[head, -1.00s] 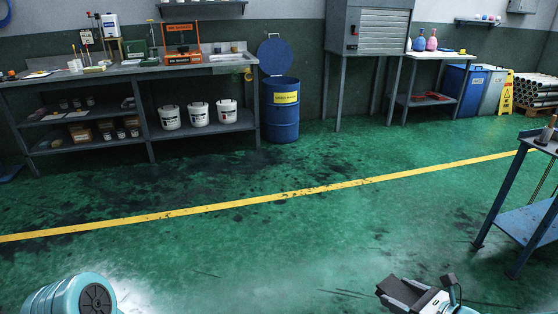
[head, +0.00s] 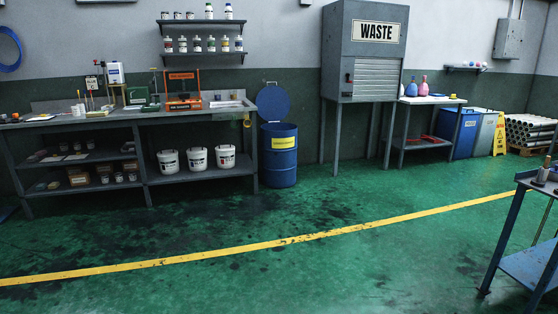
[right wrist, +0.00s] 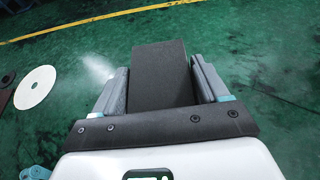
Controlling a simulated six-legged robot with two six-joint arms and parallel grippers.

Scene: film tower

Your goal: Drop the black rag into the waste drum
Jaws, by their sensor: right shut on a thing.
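The black rag (right wrist: 161,75) shows in the right wrist view as a dark, flat-faced piece between the fingers of my right gripper (right wrist: 163,88). The gripper is shut on it and holds it over the green floor. The waste drum, a blue drum (head: 279,163) with a yellow label, stands far off against the back wall in the head view. Its round blue lid (head: 273,102) is raised behind the opening. The inside of the drum is hidden. Neither gripper shows in the head view, and my left gripper is in no current view.
A workbench (head: 150,112) stands left of the drum, and a grey cabinet marked WASTE (head: 366,60) on legs stands right of it. A blue cart (head: 525,265) is at the right edge. A white disc (right wrist: 36,88) lies on the floor. The middle floor is clear.

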